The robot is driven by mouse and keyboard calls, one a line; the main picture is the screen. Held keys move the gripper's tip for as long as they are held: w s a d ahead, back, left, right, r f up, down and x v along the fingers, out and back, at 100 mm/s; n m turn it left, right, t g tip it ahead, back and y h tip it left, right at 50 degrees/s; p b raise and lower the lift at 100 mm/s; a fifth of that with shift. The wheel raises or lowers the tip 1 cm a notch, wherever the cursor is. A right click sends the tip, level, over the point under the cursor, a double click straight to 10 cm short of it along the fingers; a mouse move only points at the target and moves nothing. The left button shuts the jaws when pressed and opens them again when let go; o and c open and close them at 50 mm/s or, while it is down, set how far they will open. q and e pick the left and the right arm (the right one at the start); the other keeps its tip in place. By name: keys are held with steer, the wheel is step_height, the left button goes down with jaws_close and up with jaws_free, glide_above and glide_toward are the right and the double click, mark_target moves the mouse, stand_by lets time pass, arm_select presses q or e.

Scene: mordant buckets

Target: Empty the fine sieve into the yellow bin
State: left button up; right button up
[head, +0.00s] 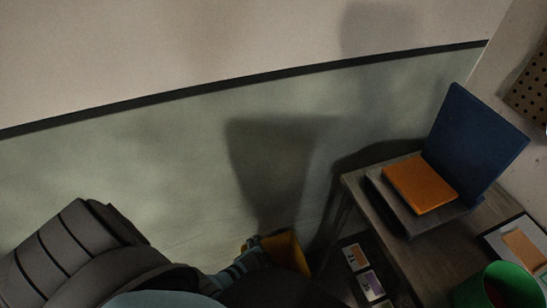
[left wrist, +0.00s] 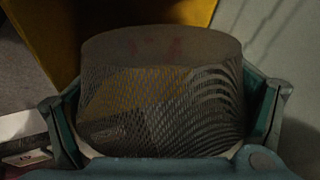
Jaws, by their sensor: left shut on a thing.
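The fine sieve (left wrist: 160,105) is a grey mesh cup in the left wrist view. Its mesh wall faces the camera, and faint reddish marks show near its far edge. My left gripper (left wrist: 165,118) is shut on it, with a teal finger on either side. In the head view my left gripper (head: 247,258) is low in the middle, right at the yellow bin (head: 288,246). The bin is partly hidden behind the gripper and a dark shape. The bin's yellow wall (left wrist: 145,14) also shows beyond the sieve in the wrist view. I cannot tell what the sieve holds. My right gripper is not in view.
A wooden table (head: 355,187) stands to the right, bearing an orange block (head: 420,184), a blue panel (head: 474,140) and a green container (head: 512,284). Picture cards (head: 366,270) show below its edge. A pale green wall lies behind the bin.

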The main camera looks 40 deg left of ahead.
arm_select(q)
steer(key=shift+w+d+r+g+y, duration=0.1)
steer(key=shift+w+d+g+y, duration=0.2)
steer(key=shift+w, duration=0.1)
steer(key=shift+w+d+g+y, duration=0.3)
steer(key=shift+w+g, duration=0.15)
steer(key=shift+g, duration=0.15)
stand_by(0.5)
steer(key=shift+w+d+r+m+g+y+b, duration=0.15)
steer(key=shift+w+m+g+y+b, duration=0.05)
steer(key=shift+m+g+y+b, duration=0.25)
stand_by(0.4)
